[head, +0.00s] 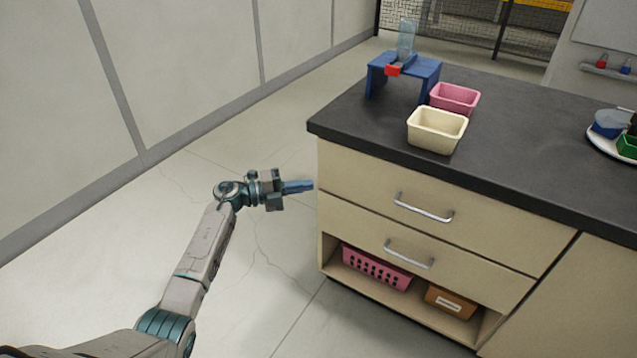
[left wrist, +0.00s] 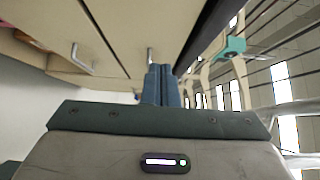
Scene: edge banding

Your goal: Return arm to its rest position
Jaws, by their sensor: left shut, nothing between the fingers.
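My left gripper (head: 310,186) is shut and empty. In the head view it reaches from the left and points right, in front of the left end of the drawer cabinet (head: 360,170). Its blue-grey fingers look close to the cabinet's left edge; I cannot tell if they touch. In the left wrist view the gripper's fingers (left wrist: 162,84) lie together, with nothing between them, and the drawer fronts (left wrist: 60,50) fill the upper left. My right gripper is in neither view.
The dark countertop (head: 520,150) holds a blue stand (head: 376,80), a pink bin (head: 455,97), a cream bin (head: 436,130) and a white plate (head: 598,146). A pink basket (head: 375,268) and a brown box (head: 450,302) sit in the lower shelf. The floor (head: 190,170) to the left is clear.

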